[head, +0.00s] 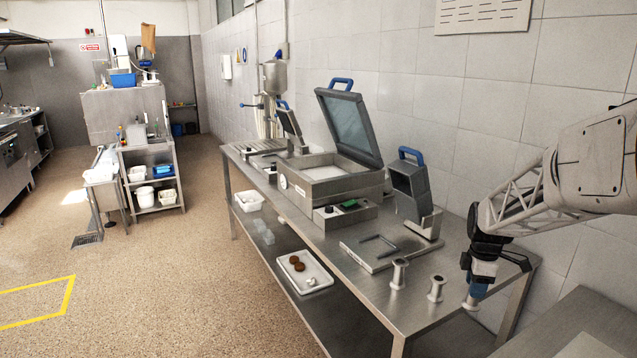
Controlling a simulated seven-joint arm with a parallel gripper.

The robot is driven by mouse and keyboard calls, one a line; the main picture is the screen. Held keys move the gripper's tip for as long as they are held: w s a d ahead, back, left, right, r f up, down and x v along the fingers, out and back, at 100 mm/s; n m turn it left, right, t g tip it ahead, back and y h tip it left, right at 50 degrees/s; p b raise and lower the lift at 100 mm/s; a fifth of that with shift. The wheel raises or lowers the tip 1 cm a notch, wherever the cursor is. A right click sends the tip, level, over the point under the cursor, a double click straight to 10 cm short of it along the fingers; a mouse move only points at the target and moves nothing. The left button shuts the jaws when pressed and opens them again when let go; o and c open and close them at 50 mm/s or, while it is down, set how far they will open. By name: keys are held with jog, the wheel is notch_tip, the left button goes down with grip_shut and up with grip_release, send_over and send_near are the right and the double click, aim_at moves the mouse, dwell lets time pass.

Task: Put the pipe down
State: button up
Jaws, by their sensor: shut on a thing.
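Three short metal pipes with flanged ends show near the front right of the steel table. One pipe (398,274) stands upright on the table, and a second pipe (436,289) stands upright to its right. My gripper (476,291) points down at the table's right end and is shut on a third pipe (471,304). Only the lower flange of that pipe shows clearly below the fingers. It is at or just above the tabletop; I cannot tell whether it touches. The fingers hide its upper part.
A white tray (309,278) lies on the lower shelf. A tiled wall stands behind.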

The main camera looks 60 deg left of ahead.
jog(key=shift+n, duration=0.4)
dwell(0.3)
dwell(0.4)
send_over(461, 284)
jog(key=shift+f, duration=0.7)
dwell(0.3)
jog(key=shift+f, duration=1.75)
jog(key=shift+f, duration=0.1)
jog(key=o, duration=1)
jog(key=shift+o, duration=0.2)
